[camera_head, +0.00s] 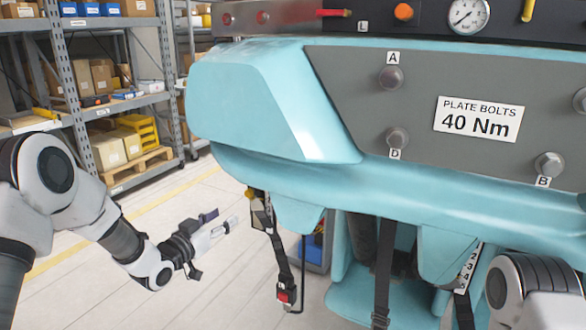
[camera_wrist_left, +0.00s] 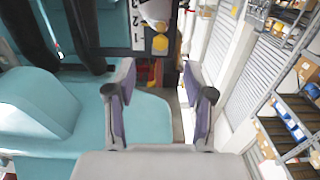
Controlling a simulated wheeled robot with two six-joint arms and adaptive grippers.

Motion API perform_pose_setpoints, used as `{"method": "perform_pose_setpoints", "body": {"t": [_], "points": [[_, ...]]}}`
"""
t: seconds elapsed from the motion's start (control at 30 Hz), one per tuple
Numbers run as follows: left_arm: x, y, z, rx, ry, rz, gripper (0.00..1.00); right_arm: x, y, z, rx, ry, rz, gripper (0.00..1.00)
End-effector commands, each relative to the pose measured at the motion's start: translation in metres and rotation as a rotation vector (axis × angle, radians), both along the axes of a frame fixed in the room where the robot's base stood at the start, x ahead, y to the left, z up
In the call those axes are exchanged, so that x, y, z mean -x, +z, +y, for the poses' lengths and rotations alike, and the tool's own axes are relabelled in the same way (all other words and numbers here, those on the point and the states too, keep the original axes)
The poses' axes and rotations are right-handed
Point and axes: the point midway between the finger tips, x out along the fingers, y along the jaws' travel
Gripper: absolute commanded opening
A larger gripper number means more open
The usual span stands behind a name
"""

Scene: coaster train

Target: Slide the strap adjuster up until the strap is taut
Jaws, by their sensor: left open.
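A dark strap (camera_head: 281,255) hangs below the left part of the teal coaster car. A black buckle with a red button (camera_head: 285,297) is at its lower end. A second dark strap (camera_head: 384,262) hangs farther right, with a dark fitting (camera_head: 380,320) near the bottom edge. I cannot tell which fitting is the adjuster, or how taut the straps are. My left gripper (camera_head: 222,226) is left of the first strap, apart from it. In the left wrist view its fingers (camera_wrist_left: 160,105) are spread with nothing held between them. My right arm shows at lower right; its gripper is out of view.
The teal car (camera_head: 250,95) with its grey bolt plate (camera_head: 340,75) overhangs the straps. Teal seat parts (camera_wrist_left: 140,115) lie beyond the fingers in the left wrist view. Shelves (camera_head: 110,60) with boxes stand at the back left. The floor (camera_head: 160,210) left of the car is clear.

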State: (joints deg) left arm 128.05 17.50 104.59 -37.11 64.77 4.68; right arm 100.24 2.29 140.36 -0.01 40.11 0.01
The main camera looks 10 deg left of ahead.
Motion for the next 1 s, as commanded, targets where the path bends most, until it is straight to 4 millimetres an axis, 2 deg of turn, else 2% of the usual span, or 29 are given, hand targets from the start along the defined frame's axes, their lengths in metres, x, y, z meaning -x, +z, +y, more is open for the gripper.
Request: {"method": "perform_pose_setpoints", "body": {"t": [0.07, 0.13, 0.17, 0.2, 0.27, 0.3, 0.37, 0.4, 0.47, 0.5, 0.6, 0.7, 0.73, 0.83, 1.0], "points": [[0.007, -0.030, -0.011, -0.013, -0.019, 0.068, 0.53, 0.000, 0.012, 0.000, 0.000, 0.000, 0.000, 0.40], [0.026, -0.072, -0.027, -0.017, -0.039, 0.166, 0.53, 0.000, 0.019, 0.000, 0.000, 0.000, 0.000, 0.40], [0.038, -0.093, -0.033, -0.017, -0.041, 0.220, 0.53, 0.000, 0.023, 0.000, 0.000, 0.000, 0.000, 0.40], [0.058, -0.123, -0.040, -0.017, -0.038, 0.305, 0.53, 0.000, 0.028, 0.000, 0.000, 0.000, 0.000, 0.40], [0.093, -0.166, -0.049, -0.022, -0.023, 0.441, 0.53, 0.000, 0.034, 0.000, 0.000, 0.000, -0.001, 0.40], [0.119, -0.192, -0.052, -0.027, -0.009, 0.533, 0.53, 0.000, 0.037, 0.000, 0.000, 0.000, -0.001, 0.40], [0.161, -0.227, -0.056, -0.043, 0.017, 0.675, 0.53, 0.000, 0.042, 0.000, 0.000, 0.000, 0.000, 0.40], [0.193, -0.247, -0.057, -0.056, 0.037, 0.773, 0.53, 0.000, 0.045, 0.000, 0.000, 0.000, 0.000, 0.40], [0.242, -0.273, -0.057, -0.082, 0.070, 0.919, 0.53, 0.000, 0.049, 0.000, 0.000, 0.000, 0.000, 0.40], [0.277, -0.285, -0.055, -0.103, 0.095, 1.017, 0.53, 0.000, 0.052, 0.000, 0.000, 0.000, 0.000, 0.40], [0.359, -0.301, -0.046, -0.159, 0.164, 1.247, 0.53, 0.000, 0.055, 0.000, 0.000, 0.000, 0.000, 0.40], [0.417, -0.300, -0.034, -0.207, 0.238, 1.418, 0.53, 0.000, 0.054, 0.000, 0.000, 0.000, 0.000, 0.40], [0.429, -0.298, -0.030, -0.216, 0.258, 1.456, 0.53, 0.000, 0.053, 0.000, 0.000, 0.000, 0.000, 0.40], [0.451, -0.295, -0.023, -0.233, 0.302, 1.533, 0.53, 0.000, 0.053, 0.000, 0.000, 0.000, 0.000, 0.40], [0.453, -0.296, -0.023, -0.241, 0.299, 1.546, 0.53, 0.000, 0.053, 0.000, 0.000, 0.000, 0.000, 0.40]]}}
